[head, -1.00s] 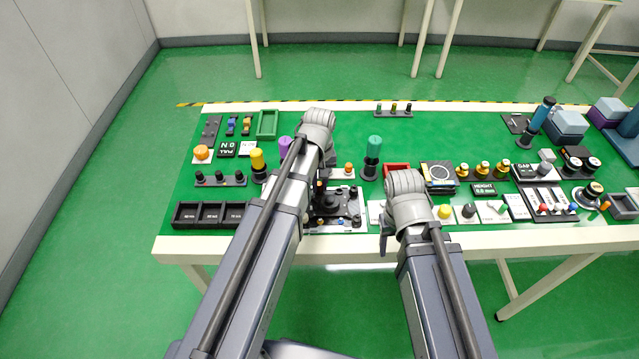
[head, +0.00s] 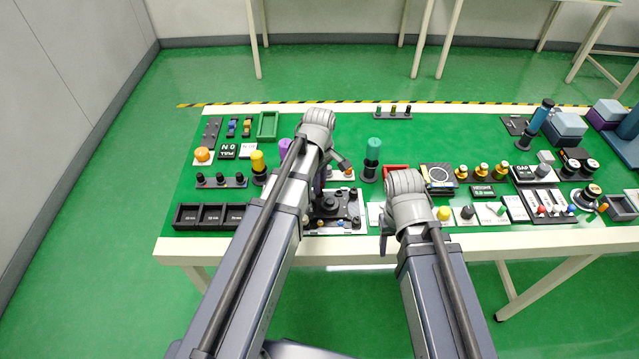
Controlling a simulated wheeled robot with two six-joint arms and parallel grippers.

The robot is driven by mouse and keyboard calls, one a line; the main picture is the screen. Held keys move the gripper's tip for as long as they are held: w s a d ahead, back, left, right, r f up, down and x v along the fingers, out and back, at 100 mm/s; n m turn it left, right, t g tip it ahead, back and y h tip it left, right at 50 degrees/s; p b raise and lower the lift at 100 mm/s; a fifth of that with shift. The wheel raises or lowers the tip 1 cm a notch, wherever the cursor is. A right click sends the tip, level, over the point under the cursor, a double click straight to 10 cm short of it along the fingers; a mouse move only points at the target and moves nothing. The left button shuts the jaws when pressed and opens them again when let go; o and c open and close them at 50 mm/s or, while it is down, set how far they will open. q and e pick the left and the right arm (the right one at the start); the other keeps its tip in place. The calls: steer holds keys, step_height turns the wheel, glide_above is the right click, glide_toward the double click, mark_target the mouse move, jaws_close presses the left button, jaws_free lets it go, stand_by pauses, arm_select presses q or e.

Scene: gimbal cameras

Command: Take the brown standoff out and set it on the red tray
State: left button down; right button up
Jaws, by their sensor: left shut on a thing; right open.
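The red tray (head: 393,168) lies at mid-table, partly hidden behind my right arm's wrist. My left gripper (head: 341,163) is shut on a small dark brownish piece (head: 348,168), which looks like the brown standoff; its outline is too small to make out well. The gripper is left of the red tray and beyond the dark fixture (head: 345,204) on its light plate. My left arm hides part of that fixture. My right gripper (head: 385,241) is open near the table's front edge, mostly hidden by its own wrist.
A teal-topped post (head: 373,150) stands between my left gripper and the red tray. A black device with a round dial (head: 439,176) is right of the tray. A green tray (head: 267,125) is at the back left. Black bins (head: 210,216) stand front left.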

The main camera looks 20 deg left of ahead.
arm_select(q)
steer(key=shift+r+p, duration=0.95)
steer(key=shift+r, duration=0.1)
arm_select(e)
steer(key=shift+r, duration=1.05)
steer(key=shift+r, duration=0.1)
arm_select(q)
steer(key=shift+r, duration=0.15)
arm_select(e)
steer(key=shift+r, duration=0.1)
steer(key=shift+c, duration=0.5)
